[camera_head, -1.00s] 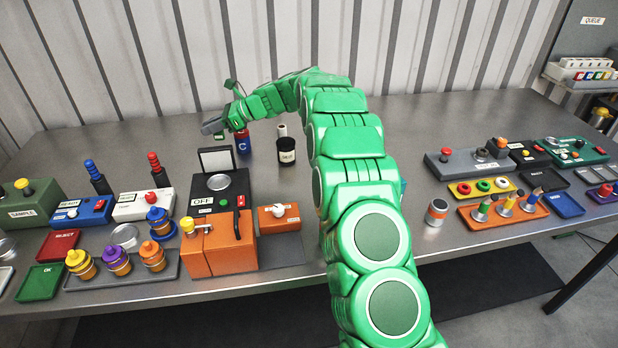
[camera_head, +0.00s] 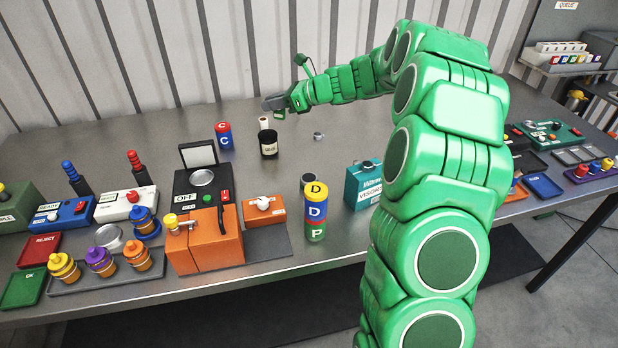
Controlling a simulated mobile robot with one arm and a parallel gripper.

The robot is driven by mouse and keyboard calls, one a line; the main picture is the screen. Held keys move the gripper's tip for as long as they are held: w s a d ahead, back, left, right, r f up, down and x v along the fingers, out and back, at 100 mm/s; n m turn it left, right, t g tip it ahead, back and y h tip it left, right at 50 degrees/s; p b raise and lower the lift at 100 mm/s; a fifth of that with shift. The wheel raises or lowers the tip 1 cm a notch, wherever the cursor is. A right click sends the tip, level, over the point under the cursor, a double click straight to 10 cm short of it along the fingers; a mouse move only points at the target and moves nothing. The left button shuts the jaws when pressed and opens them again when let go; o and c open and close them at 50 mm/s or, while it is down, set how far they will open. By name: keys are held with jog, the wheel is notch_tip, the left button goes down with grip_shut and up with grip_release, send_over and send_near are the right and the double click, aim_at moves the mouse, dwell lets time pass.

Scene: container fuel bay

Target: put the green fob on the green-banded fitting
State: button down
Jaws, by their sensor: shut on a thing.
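My gripper (camera_head: 274,104) is at the back middle of the table, above the surface, left of my green arm. It is shut on a small green thing (camera_head: 279,114), which looks like the green fob and hangs just under the jaws. It is too small to make out in detail. I cannot pick out a green-banded fitting in the current view; my arm hides much of the right part of the table, including most of the orange tray (camera_head: 516,191) there.
A stack of yellow, blue and green cans (camera_head: 315,212) stands near a teal box (camera_head: 364,186). An orange box (camera_head: 206,243) is at the front. The back left table is clear.

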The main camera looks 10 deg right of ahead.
jog(key=s+d+r+m+t, duration=0.1)
jog(key=s+d+r+t, duration=0.1)
jog(key=s+d, duration=0.45)
jog(key=s+h, duration=0.1)
jog(key=s, duration=0.5)
jog(key=s+m, duration=0.1)
jog(key=s, duration=0.6)
jog(key=s+a+r+m+t+h, duration=0.1)
jog(key=s, duration=0.6)
jog(key=shift+s+h, duration=0.15)
jog(key=shift+h, duration=0.15)
jog(key=shift+s+a+f, duration=0.15)
jog(key=shift+s+a, duration=0.15)
jog(key=shift+s, duration=0.15)
jog(key=w+f, duration=0.4)
jog(key=w, duration=0.5)
send_over(304, 175)
jog(key=shift+s+f, duration=0.1)
jog(key=shift+f, duration=4.4)
jog(key=shift+f, duration=0.1)
